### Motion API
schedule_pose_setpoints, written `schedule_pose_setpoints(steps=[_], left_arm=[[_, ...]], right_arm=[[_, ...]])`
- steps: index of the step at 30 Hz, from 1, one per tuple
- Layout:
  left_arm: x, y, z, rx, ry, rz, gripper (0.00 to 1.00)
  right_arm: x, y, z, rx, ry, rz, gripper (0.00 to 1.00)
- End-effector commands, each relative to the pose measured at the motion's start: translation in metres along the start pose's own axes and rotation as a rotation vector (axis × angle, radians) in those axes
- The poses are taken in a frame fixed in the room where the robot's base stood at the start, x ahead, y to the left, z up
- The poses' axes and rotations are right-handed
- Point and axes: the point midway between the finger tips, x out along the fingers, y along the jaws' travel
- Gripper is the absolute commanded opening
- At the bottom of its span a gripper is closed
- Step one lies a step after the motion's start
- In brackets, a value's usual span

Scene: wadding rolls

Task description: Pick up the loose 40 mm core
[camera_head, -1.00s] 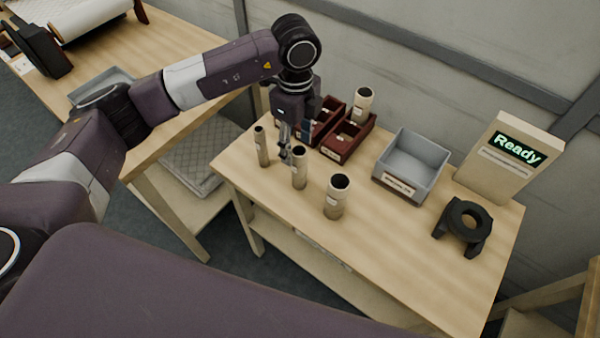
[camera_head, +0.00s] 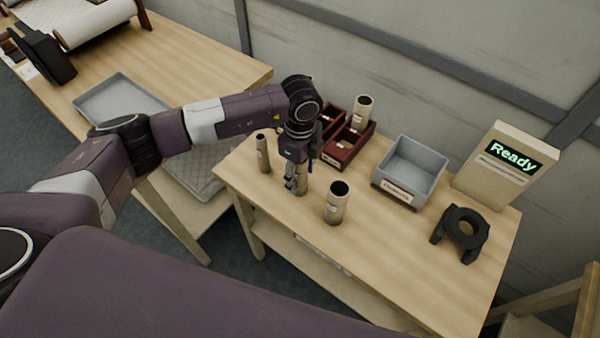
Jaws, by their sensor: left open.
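Three loose tan cores stand upright on the wooden table: a thin one (camera_head: 263,154), a middle one (camera_head: 303,184) and a wide one (camera_head: 336,204). I cannot read which of them is the 40 mm core. My left gripper (camera_head: 293,185) is open and points down at the middle core. It hides most of that core, and I cannot tell whether the fingers are around it or just beside it. My right gripper is not in view.
Dark red bins (camera_head: 348,144) stand behind, with another core (camera_head: 361,112) upright at them. A grey labelled bin (camera_head: 411,170), a black ring-shaped holder (camera_head: 462,232) and a "Ready" display box (camera_head: 507,165) stand to the right. The table's front right is clear.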

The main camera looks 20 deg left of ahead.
Motion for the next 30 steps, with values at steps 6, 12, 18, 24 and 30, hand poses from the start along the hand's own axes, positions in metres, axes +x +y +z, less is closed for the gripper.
schedule_pose_setpoints(steps=[6, 12, 18, 24, 30], left_arm=[[0.000, 0.000, 0.000, 0.000, 0.000, 0.000, 0.32], [-0.001, 0.000, 0.000, -0.001, 0.000, 0.000, 0.10], [-0.001, 0.000, 0.000, -0.001, 0.000, 0.000, 0.04], [-0.005, -0.001, 0.000, -0.001, 0.000, -0.002, 0.04], [-0.027, -0.001, 0.001, 0.000, 0.000, -0.004, 0.04]], right_arm=[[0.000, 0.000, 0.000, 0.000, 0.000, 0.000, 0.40], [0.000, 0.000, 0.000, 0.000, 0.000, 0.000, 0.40], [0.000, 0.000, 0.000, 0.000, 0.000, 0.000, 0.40], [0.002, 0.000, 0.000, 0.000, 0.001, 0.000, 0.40], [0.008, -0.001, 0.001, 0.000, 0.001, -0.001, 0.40]])
